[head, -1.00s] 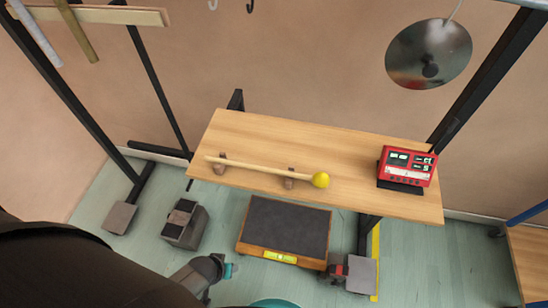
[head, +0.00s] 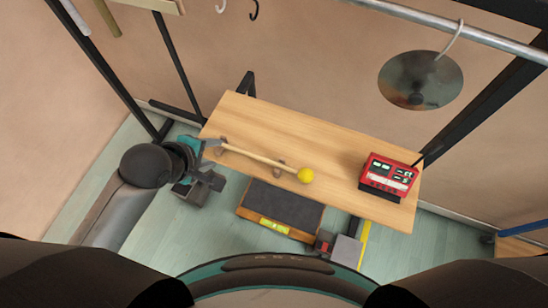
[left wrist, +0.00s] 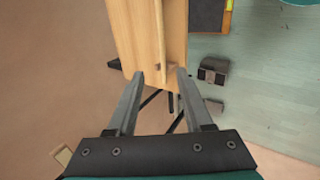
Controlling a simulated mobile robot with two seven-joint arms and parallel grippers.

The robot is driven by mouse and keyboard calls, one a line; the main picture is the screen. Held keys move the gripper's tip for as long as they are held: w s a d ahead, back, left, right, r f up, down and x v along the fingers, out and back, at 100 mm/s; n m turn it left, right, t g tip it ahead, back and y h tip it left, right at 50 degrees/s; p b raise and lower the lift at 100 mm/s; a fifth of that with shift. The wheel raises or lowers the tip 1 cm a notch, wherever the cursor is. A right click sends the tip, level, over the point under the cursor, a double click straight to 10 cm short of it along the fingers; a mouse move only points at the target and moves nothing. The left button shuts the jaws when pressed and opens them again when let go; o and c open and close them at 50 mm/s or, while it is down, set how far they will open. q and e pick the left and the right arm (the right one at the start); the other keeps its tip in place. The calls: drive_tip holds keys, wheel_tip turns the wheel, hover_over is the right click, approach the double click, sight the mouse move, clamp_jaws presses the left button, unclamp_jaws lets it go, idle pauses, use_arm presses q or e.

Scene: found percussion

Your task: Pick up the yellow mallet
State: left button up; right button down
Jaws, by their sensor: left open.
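The yellow mallet has a round yellow head (head: 305,175) and a thin pale wooden handle (head: 258,157). It lies across two small brown rests on a wooden table (head: 345,146), head to the right. My left gripper (head: 214,160) is open and empty at the table's left end, close to the handle's free end. In the left wrist view my left gripper (left wrist: 161,74) has its two fingers spread, with the mallet handle (left wrist: 162,30) running up the picture beyond and between them. The mallet head is not visible there. My right gripper is out of view.
A red device (head: 388,176) stands on the table right of the mallet. A metal disc (head: 420,80) hangs from a rail (head: 440,35) at the back right. Below the table front are a dark-topped box (head: 284,204) and a grey pedal-like block (head: 346,250).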

use_arm(q)
drive_tip(key=b, duration=0.2)
approach(238, 151)
drive_tip(key=x, duration=0.3)
drive_tip(key=shift+w+a+f, duration=0.1)
drive_tip(key=shift+w, duration=0.35)
drive_tip(key=shift+s+b+x, duration=0.15)
drive_tip(key=shift+b+x, duration=0.2)
drive_tip(key=shift+x, duration=0.8)
drive_tip(key=shift+s+b+x, duration=0.15)
drive_tip(key=shift+b+x, duration=0.2)
drive_tip(key=shift+x, duration=0.85)
drive_tip(key=shift+w+f, duration=0.2)
drive_tip(key=shift+f, duration=0.25)
drive_tip(key=shift+c, duration=0.4)
clamp_jaws()
